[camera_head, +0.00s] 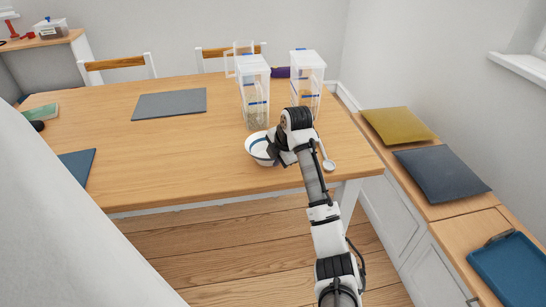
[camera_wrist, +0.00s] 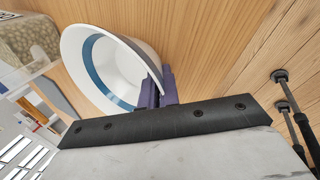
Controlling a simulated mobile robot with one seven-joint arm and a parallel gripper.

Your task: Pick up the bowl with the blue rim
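The white bowl with a blue band (camera_head: 258,148) is near the table's front edge, in front of the clear containers. It also shows large in the wrist view (camera_wrist: 120,62), with its blue band inside. My gripper (camera_head: 272,148) is at the bowl's right side. In the wrist view its two dark purple fingers (camera_wrist: 160,90) stand close together, one on each side of the bowl's wall, and look shut on it. The bowl looks tilted; I cannot tell whether it touches the table.
Two tall clear containers (camera_head: 255,95) (camera_head: 308,75) stand just behind the bowl. A light spoon (camera_head: 328,163) lies right of my wrist. A grey mat (camera_head: 170,103) lies at the back left. The wooden table (camera_head: 185,150) is clear left of the bowl.

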